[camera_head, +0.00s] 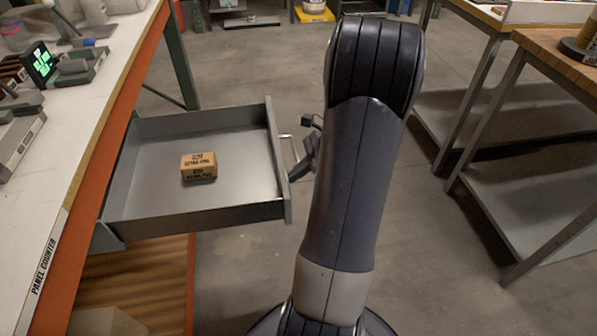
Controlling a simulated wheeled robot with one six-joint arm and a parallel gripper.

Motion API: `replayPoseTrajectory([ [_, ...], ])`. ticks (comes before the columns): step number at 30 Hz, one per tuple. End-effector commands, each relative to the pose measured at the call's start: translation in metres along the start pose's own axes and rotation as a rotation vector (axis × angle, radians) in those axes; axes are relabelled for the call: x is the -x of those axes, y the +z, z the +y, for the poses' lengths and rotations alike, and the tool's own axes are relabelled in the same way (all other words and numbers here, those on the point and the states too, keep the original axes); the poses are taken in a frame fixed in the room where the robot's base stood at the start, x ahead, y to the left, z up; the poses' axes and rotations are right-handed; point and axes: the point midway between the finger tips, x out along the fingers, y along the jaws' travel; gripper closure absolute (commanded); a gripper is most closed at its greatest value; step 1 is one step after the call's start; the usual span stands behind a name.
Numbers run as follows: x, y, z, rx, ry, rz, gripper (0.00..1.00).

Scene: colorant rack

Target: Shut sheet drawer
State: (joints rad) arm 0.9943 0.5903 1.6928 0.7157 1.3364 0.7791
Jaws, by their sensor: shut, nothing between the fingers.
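The sheet drawer (237,215) is a grey metal drawer. It is pulled out to the right from under the counter on the left. A small tan box with black print (198,166) lies on the drawer's floor. A light metal handle (289,150) is on the outside of the drawer front. My gripper (297,176) is just right of the drawer front, close to the handle, and is shut with nothing held. My arm hides much of it, and I cannot tell whether it touches the drawer.
The panel counter (62,215) with an orange edge runs along the left, with devices on top. Metal-legged tables (560,48) with lower shelves stand at the right. The concrete floor between is clear. A cardboard box (105,321) sits below the counter.

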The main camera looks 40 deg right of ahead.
Motion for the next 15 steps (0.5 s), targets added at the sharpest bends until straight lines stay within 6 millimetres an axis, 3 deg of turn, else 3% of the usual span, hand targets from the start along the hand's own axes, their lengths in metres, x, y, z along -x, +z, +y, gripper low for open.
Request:
replayPoseTrajectory([
  [8, -0.015, 0.017, 0.001, 0.001, 0.003, -0.002, 1.0],
  [15, -0.053, 0.057, 0.002, 0.004, 0.008, -0.002, 1.0],
])
